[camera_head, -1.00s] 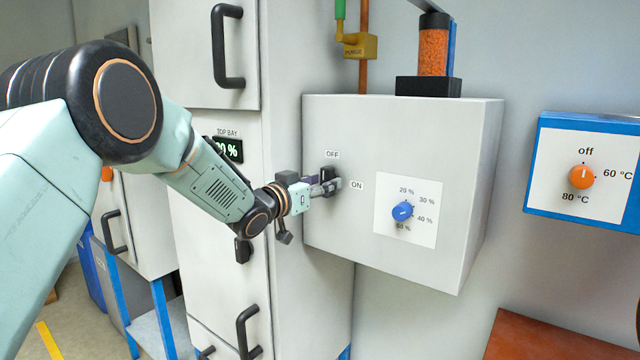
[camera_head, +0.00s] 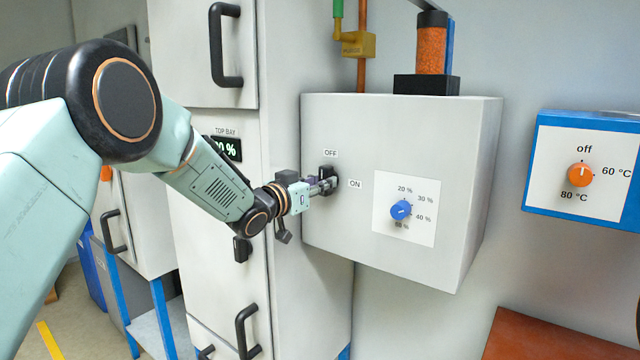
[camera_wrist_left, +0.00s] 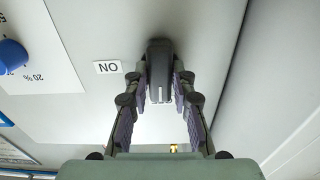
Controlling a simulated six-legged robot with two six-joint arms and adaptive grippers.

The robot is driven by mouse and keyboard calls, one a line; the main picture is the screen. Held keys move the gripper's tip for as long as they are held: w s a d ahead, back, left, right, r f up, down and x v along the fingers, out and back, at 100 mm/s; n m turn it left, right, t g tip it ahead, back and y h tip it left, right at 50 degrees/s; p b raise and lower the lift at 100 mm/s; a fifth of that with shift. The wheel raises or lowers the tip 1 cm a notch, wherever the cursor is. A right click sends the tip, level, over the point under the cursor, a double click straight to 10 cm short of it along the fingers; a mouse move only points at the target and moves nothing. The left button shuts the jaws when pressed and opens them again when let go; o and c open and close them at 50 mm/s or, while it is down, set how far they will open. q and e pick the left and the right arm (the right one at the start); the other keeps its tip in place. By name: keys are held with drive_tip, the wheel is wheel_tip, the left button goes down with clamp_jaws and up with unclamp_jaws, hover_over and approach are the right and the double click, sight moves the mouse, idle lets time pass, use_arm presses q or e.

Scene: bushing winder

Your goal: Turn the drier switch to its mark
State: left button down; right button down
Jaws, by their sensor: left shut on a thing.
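The drier switch (camera_head: 328,172) is a black handle on the front of a grey box, near its left edge. An OFF label is above it and an ON label to its right. My left gripper (camera_head: 325,187) is shut on the switch handle. In the left wrist view the switch (camera_wrist_left: 160,70) stands between the two fingers (camera_wrist_left: 162,92), with a pale line on its near end. The ON label appears upside down at left there. The handle's exact angle is hard to tell. My right gripper is not in view.
The grey box (camera_head: 450,240) also carries a blue humidity dial (camera_head: 401,210). A blue-framed panel with an orange temperature knob (camera_head: 580,174) is at the right. A tall cabinet with black handles (camera_head: 230,45) stands left of the box, close to my left arm.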

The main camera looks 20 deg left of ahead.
use_arm(q)
drive_tip(key=shift+r+m+b, duration=0.15)
drive_tip(key=shift+m+b, duration=2.95)
drive_tip(key=shift+m, duration=1.35)
drive_tip(key=shift+r+m+b, duration=0.15)
drive_tip(key=shift+m+b, duration=2.95)
drive_tip(key=shift+m, duration=1.35)
drive_tip(key=c, duration=1.5)
unclamp_jaws()
drive_tip(key=o, duration=0.4)
drive_tip(key=shift+w+f, duration=0.2)
drive_tip(key=shift+f, duration=0.05)
drive_tip(key=shift+s, duration=0.2)
